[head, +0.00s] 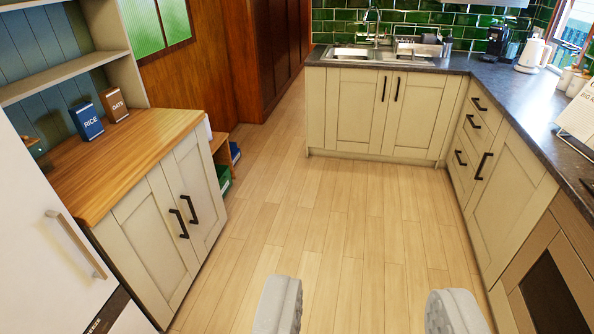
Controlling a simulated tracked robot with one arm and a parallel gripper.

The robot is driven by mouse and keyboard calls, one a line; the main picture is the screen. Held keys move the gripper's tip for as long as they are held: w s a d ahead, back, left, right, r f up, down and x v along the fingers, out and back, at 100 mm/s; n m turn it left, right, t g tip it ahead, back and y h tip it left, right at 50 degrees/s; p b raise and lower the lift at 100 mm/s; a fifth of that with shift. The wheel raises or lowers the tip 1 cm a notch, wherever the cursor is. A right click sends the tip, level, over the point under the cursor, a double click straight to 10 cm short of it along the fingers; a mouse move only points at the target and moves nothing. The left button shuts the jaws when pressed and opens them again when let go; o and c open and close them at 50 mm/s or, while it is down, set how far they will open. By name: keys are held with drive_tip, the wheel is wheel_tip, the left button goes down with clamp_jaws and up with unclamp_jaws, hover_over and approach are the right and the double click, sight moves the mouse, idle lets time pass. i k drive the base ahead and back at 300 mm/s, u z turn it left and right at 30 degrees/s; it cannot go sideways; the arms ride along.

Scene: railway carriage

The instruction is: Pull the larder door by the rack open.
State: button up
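A cream cupboard (163,217) with a wooden top stands at the left, and I take it for the larder. Its two doors are closed. The far door (199,188) has a dark bar handle (189,209) and is the one beside a low wooden rack (219,146) with green and blue boxes. The near door (146,240) has its own dark handle (179,223). My gripper (366,310) is at the bottom of the view, its two grey fingers wide apart with nothing between them. It is to the right of the cupboard, apart from both handles.
A white fridge (50,235) with a long handle stands at the near left. Cream units with a sink (392,53) are at the back, and more units and an oven (550,290) line the right. The wooden floor (310,215) between is clear.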

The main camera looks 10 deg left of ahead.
sight(188, 170)
drive_tip(key=u, duration=0.1)
drive_tip(key=i, duration=1.3)
drive_tip(key=u, duration=0.35)
drive_tip(key=i, duration=1.75)
drive_tip(key=u, duration=0.15)
